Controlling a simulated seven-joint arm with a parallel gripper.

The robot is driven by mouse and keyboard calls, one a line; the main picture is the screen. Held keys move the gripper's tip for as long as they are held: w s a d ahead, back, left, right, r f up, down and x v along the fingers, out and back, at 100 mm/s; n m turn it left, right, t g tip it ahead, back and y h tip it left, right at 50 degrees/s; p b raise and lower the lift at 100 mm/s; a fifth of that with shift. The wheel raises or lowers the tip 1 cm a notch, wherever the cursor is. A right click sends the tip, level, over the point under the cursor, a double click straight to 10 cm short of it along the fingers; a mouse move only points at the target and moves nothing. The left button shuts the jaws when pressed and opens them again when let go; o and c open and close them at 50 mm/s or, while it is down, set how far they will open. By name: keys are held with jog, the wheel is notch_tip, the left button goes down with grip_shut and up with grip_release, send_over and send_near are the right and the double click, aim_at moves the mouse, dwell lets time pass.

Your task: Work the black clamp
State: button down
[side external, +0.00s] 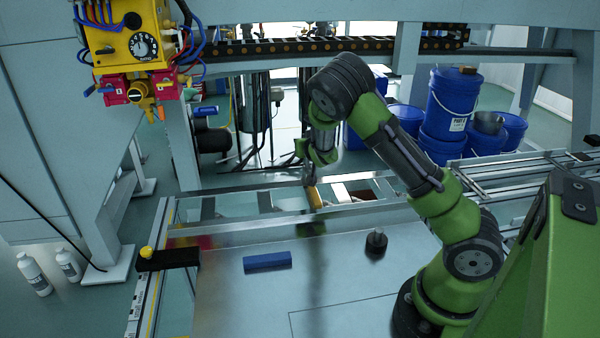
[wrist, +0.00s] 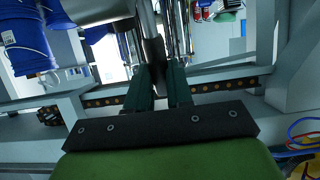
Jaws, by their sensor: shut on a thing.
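My gripper (side external: 310,180) is low over the far edge of the fixture in the side view, pointing down. In the wrist view its two dark green fingers (wrist: 160,88) are shut on a dark upright piece (wrist: 154,55). I cannot tell for sure whether this piece is the black clamp; its lower end is hidden between the fingers. An orange-yellow piece (side external: 315,197) shows just below the gripper in the side view. A black block with a yellow ball (side external: 168,260) is at the panel's left edge, apart from my gripper.
A blue block (side external: 267,262) and a black round knob-like part (side external: 376,243) sit on the shiny metal panel (side external: 240,305). A yellow control box (side external: 125,40) with cables hangs at the upper left. Blue buckets (side external: 450,105) stand behind. The panel's front is clear.

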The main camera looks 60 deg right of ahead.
jog(key=shift+s+a+t+h, duration=0.4)
jog(key=shift+s+t+h, duration=0.05)
jog(key=shift+t+h, duration=0.15)
jog(key=c, duration=1)
grip_release()
jog(key=v, duration=1.2)
jog(key=shift+a+f, duration=0.1)
